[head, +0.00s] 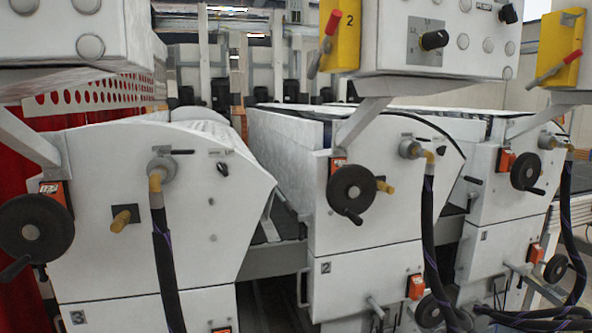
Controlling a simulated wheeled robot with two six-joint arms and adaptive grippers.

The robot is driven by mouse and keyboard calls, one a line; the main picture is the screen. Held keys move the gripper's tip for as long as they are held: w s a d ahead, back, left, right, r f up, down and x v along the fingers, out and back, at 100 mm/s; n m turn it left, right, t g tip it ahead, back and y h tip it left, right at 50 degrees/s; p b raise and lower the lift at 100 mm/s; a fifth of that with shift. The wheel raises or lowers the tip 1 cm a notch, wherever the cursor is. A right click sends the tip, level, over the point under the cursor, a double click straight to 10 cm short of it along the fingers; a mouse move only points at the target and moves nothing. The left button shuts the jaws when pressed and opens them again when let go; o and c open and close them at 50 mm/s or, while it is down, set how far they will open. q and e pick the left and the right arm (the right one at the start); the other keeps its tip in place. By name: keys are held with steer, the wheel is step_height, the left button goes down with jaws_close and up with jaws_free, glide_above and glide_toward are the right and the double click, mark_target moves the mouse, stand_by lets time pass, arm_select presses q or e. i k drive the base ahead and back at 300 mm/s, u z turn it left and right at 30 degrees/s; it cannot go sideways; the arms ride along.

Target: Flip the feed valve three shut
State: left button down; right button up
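The left machine (95,285) bears a "3" label near its lower left. On its upper panel a grey valve body (162,170) has a brass elbow below it and a black hose (165,265) hanging down. A short dark lever (182,152) shows at the valve's top and points right, roughly level; this appears to be feed valve three. Whether the valve is open or shut I cannot tell. Neither of my grippers is in view.
Similar valves sit on machine two (409,149) and machine one (547,141). A black handwheel (36,228) and a brass knob (122,220) stick out near valve three. A white control box (75,35) overhangs at upper left. Hoses hang before the machines.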

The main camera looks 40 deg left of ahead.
mark_target(183, 152)
steer(key=u, duration=0.05)
steer(key=k, duration=0.45)
steer(key=z, duration=0.25)
steer(key=i, duration=0.85)
steer(key=u, duration=1.15)
